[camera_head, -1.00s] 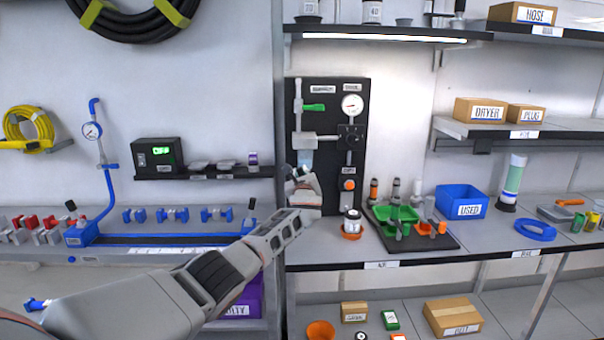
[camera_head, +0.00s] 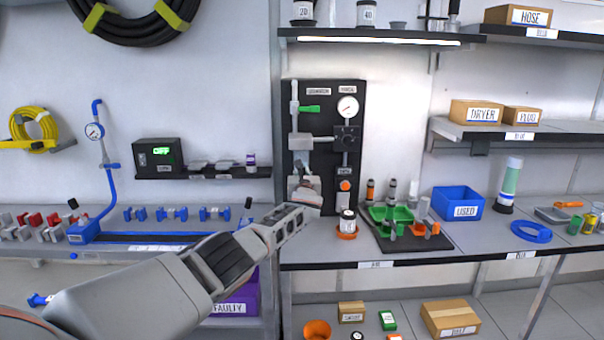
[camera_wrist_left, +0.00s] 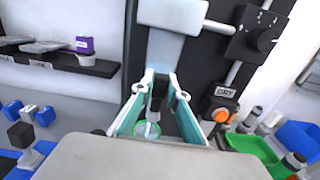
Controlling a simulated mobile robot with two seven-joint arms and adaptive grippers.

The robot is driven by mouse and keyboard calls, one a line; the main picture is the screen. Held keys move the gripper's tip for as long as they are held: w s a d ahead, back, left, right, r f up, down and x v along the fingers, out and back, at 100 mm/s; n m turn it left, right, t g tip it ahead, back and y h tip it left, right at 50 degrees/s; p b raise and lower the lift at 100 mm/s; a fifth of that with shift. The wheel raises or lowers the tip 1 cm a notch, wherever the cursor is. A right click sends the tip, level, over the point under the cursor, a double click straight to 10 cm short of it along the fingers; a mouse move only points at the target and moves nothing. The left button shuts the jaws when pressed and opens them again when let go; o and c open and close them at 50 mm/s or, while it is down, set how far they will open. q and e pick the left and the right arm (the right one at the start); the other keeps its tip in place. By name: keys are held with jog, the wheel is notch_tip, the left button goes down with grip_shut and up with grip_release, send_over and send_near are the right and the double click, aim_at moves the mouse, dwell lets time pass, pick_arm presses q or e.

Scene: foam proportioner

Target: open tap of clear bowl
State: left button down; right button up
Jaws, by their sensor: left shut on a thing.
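The clear bowl (camera_head: 301,158) hangs under a grey block on the black wall panel (camera_head: 326,98). In the left wrist view the bowl (camera_wrist_left: 165,42) is a pale translucent body at the top middle. My left gripper (camera_head: 301,172) is directly below it, and its fingers (camera_wrist_left: 158,88) point up towards the bowl's underside. The fingers are shut on a small dark tap (camera_wrist_left: 157,92) under the bowl. The fingers hide much of the tap, so its turn position cannot be told. My right gripper is in neither view.
The panel carries a gauge (camera_head: 347,107), a green lever (camera_head: 309,108) and an orange button (camera_head: 345,185). A green-rimmed cup (camera_wrist_left: 147,130) shows below the fingers. A white jar (camera_head: 347,221) in an orange dish stands on the bench to the right, near a green tray (camera_head: 379,214).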

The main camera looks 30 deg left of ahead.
pick_arm(q)
jog(key=shift+f, duration=0.1)
jog(key=c, duration=2)
grip_release()
jog(key=shift+o, duration=0.2)
jog(key=v, duration=1.2)
jog(key=shift+d, duration=0.1)
